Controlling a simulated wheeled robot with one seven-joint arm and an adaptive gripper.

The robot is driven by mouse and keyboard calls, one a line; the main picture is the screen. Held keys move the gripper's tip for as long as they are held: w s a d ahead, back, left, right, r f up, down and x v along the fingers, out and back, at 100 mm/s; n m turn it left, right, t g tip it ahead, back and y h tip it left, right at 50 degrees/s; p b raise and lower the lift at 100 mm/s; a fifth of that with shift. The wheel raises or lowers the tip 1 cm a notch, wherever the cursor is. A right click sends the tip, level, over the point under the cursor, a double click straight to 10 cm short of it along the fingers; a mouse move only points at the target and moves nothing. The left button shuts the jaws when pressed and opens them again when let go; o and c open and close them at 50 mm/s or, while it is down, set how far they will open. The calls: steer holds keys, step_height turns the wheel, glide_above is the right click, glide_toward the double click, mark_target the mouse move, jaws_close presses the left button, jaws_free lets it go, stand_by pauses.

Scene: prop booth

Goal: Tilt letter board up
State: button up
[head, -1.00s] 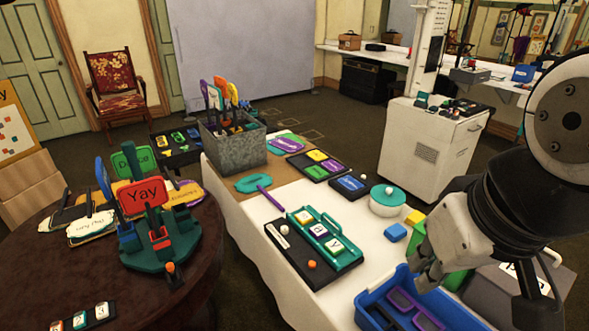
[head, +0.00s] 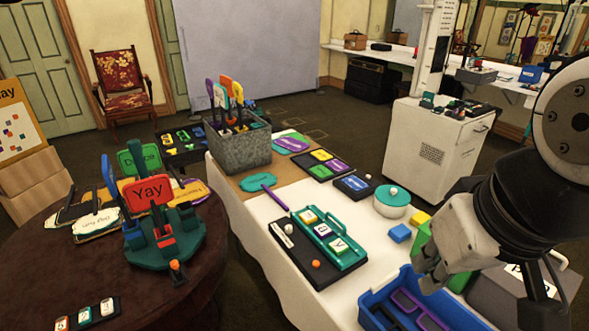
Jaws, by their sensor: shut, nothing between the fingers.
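The letter board (head: 352,262) is a teal frame with a raised handle bar and a row of pale letter tiles. It rests on a black base (head: 290,261) on the white-covered table; I cannot tell its exact tilt. A white piece and an orange knob sit on the base beside it. My gripper (head: 430,281) is shut and empty. It hangs to the right of the board, apart from it, over the far part of the blue crate in the picture.
The blue crate (head: 366,312) holds purple frames and stands close to the board's right. A teal-lidded pot (head: 392,202), blue block (head: 400,233) and grey metal box (head: 240,152) stand on the table. A round table (head: 195,292) with a sign stand (head: 165,248) is left.

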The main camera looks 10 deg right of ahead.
steer(key=o, duration=0.4)
steer(key=shift+w, duration=0.1)
steer(key=shift+o, duration=1)
steer(key=w+r+n+g+h, duration=0.1)
steer(key=w, duration=1)
steer(key=shift+d+r+h+b, duration=0.3)
steer(key=shift+d+r+b, duration=0.05)
steer(key=shift+d+b, duration=0.1)
steer(key=n+g+b, duration=0.2)
steer(key=n, duration=0.2)
glide_above(338, 221)
steer(key=s+a, duration=0.1)
steer(key=a, duration=0.2)
step_height(338, 221, down, 19)
steer(key=d+f, duration=0.1)
steer(key=f, duration=0.8)
steer(key=w+d+f, duration=0.1)
steer(key=f, duration=0.4)
steer(key=shift+d, duration=0.3)
jaws_close()
